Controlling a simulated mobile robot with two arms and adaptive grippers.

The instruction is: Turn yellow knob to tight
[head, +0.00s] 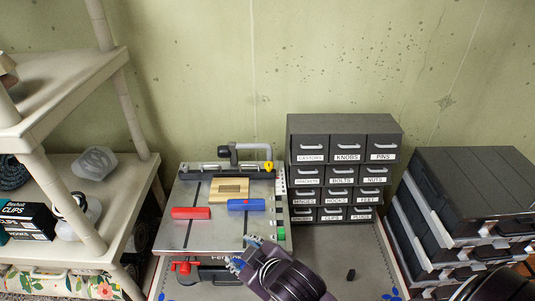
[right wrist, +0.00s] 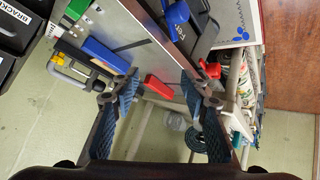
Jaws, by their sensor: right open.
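The small yellow knob (head: 268,167) is at the back right of the grey work plate (head: 185,236), by the end of a dark bar and a grey C-shaped clamp frame. My right gripper (head: 245,252) is open and empty at the plate's front edge, well in front of the knob. Its two blue-padded fingers (right wrist: 160,75) are apart in the right wrist view, with a red block (right wrist: 157,87) seen between them farther off. My left gripper is not in view.
On the plate lie a red block (head: 191,213), a blue block (head: 246,204) and a wooden piece (head: 229,189). A labelled drawer cabinet (head: 311,124) stands close to the right. A red handle (head: 183,266) is at the front left. Shelves (head: 130,185) stand left.

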